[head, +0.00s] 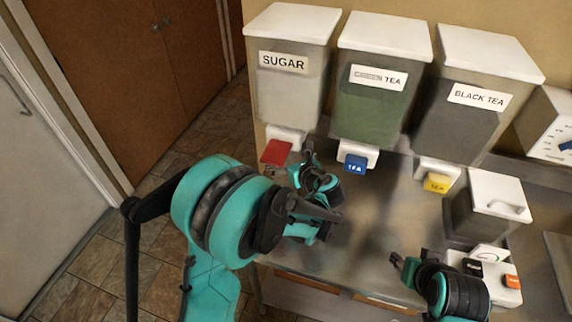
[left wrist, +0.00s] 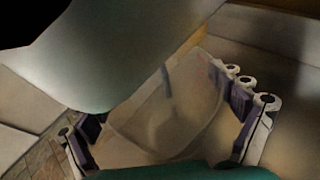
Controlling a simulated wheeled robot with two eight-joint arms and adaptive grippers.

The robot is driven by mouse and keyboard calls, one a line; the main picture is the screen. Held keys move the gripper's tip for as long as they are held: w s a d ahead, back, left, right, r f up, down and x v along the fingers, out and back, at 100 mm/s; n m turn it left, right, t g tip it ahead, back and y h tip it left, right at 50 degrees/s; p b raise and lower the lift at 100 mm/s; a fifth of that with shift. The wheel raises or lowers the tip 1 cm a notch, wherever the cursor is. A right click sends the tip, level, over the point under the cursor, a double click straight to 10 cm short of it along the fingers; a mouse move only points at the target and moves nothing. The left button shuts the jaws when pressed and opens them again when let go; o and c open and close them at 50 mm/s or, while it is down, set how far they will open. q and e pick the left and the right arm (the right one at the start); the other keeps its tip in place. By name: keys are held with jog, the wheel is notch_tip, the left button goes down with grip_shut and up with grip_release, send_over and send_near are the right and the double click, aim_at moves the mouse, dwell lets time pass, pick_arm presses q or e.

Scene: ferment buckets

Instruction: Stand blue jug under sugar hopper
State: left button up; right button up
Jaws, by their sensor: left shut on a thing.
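The sugar hopper (head: 290,90) stands at the back left in the head view, with a red tap (head: 277,152) low on its front. My left gripper (head: 308,163) is just right of that tap, partly hidden by my arm. In the left wrist view, its fingers (left wrist: 165,130) are on either side of a see-through vessel (left wrist: 165,115), apparently the jug; its blue colour does not show clearly. The jug cannot be made out in the head view. My right gripper (head: 400,268) is low at the front right, apart from the hoppers; its jaw opening is unclear.
A green tea hopper (head: 372,112) with a blue tap (head: 355,165) and a black tea hopper (head: 462,125) with a yellow tap (head: 438,183) stand to the right. A grey bin with a white lid (head: 498,192) stands at the right. The metal counter (head: 375,225) is clear in the middle.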

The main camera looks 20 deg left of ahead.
aim_at(286, 164)
pick_arm(q)
notch_tip(286, 164, down, 3)
jog(key=shift+r+b, duration=0.1)
jog(key=shift+b, duration=0.25)
jog(key=shift+d, duration=0.1)
jog(key=shift+r, duration=0.1)
jog(key=shift+f, duration=0.2)
jog(key=o, duration=1.4)
jog(key=shift+r, duration=0.1)
